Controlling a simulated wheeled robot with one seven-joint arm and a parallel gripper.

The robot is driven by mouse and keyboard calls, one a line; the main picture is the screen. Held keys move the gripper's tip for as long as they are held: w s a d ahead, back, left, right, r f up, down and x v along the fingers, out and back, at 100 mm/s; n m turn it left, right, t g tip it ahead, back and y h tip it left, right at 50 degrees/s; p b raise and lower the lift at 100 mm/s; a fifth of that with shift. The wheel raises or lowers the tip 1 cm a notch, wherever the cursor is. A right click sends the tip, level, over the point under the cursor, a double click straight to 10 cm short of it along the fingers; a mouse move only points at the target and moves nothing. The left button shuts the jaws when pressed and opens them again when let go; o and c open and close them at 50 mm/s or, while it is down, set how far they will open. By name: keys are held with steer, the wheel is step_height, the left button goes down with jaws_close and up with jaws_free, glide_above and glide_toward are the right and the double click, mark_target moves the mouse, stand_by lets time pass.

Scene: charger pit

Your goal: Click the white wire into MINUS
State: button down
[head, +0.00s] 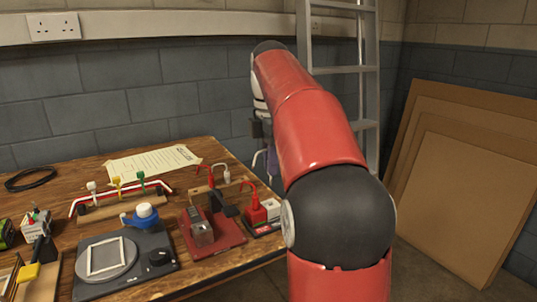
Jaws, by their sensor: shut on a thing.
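My gripper (263,132) is beyond the right edge of the table, largely hidden behind my red and black arm. It is shut on the white wire (257,158), of which a thin pale curve shows below the jaws. Its end is hidden. The MINUS marking is too small to read.
A dark red charger base (228,239) stands left of the terminal block. A paper sheet (150,161) lies behind. A ladder (345,70) stands behind my arm.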

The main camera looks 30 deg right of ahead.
steer(key=shift+f+b, duration=2.2)
steer(key=shift+f, duration=1.55)
steer(key=c, duration=2)
jaws_free()
jaws_close()
steer(key=shift+f, duration=0.25)
steer(key=o, duration=0.7)
jaws_free()
